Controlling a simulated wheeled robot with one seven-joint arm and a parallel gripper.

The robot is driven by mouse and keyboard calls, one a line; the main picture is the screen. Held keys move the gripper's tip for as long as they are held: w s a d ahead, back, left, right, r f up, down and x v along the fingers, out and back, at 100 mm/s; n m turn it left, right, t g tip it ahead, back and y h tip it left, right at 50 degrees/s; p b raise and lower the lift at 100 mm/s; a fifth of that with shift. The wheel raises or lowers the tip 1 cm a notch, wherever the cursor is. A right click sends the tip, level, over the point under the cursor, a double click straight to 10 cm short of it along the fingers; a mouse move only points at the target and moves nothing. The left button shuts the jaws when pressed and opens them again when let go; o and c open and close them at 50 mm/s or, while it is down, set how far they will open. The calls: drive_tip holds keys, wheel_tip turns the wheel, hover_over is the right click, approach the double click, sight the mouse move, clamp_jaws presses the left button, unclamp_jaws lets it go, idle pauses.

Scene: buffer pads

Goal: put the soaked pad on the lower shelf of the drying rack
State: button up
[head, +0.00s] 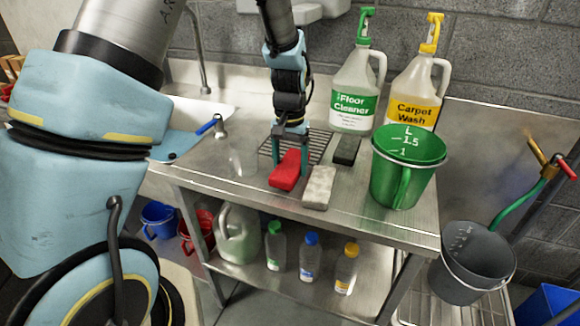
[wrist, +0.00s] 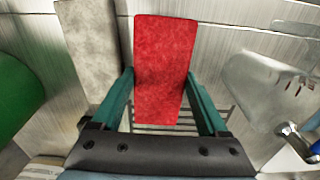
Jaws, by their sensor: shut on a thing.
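A red pad (head: 286,170) is between the two green fingers of my gripper (head: 291,155), which are shut on its sides. In the wrist view the red pad (wrist: 165,60) stretches out past the fingertips (wrist: 160,82). A pale grey mottled pad (head: 319,187) lies just to its right on the steel table, and a black pad (head: 347,150) lies farther back. I cannot tell by looks which pad is soaked. A wire rack (head: 318,140) shows behind and under my gripper, partly hidden; its bars (wrist: 165,128) show below the red pad in the wrist view. Its lower shelf cannot be made out.
A green bucket (head: 405,170) stands at the table's right, with floor cleaner (head: 355,88) and carpet wash (head: 411,95) jugs behind. A clear cup (head: 243,160) stands left of the red pad. Several bottles stand on the under-shelf (head: 300,287). A dark bucket (head: 472,262) is at the right.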

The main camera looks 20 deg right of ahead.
sight(290, 164)
drive_tip(key=shift+f+p, duration=0.35)
drive_tip(key=shift+f, duration=0.6)
drive_tip(key=shift+f, duration=0.1)
drive_tip(key=shift+f, duration=0.15)
drive_tip(key=o, duration=1.3)
drive_tip(key=shift+c, duration=0.2)
drive_tip(key=shift+b, duration=0.3)
wheel_tip(290, 164, up, 10)
drive_tip(key=b, duration=0.3)
drive_tip(key=shift+w+f, duration=0.1)
drive_tip(key=shift+f, duration=0.05)
drive_tip(key=shift+a+r, duration=0.15)
drive_tip(key=shift+r, duration=0.45)
